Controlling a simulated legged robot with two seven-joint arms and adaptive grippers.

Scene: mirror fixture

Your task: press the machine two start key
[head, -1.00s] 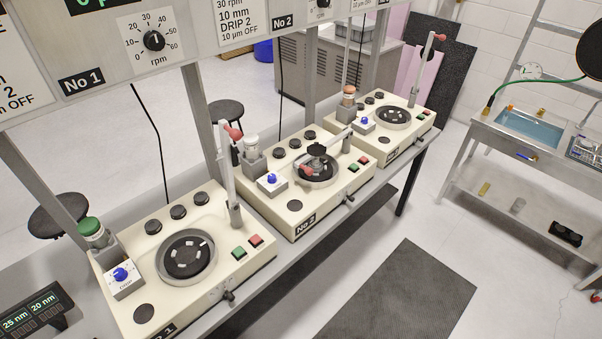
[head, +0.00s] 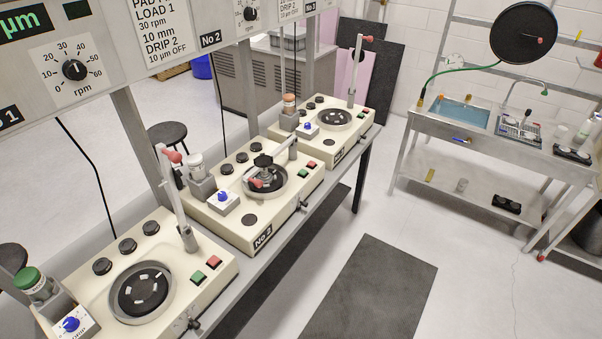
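Machine two (head: 232,232) is the cream polishing unit in the middle of the bench, with a "No 2" label on its front. Its green start key (head: 303,171) sits at the right end of its top, beside a red key (head: 312,164). Its arm with a red knob lies lowered across the round platen (head: 280,184). Neither of my grippers shows in the head view. Nothing hides the green key.
Machine one (head: 205,247) stands nearer at left and machine three (head: 358,119) farther back, both with raised red-knobbed arms. A control panel (head: 215,20) on grey posts overhangs the bench. A dark mat (head: 375,285) lies on open floor; a sink (head: 460,112) is at right.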

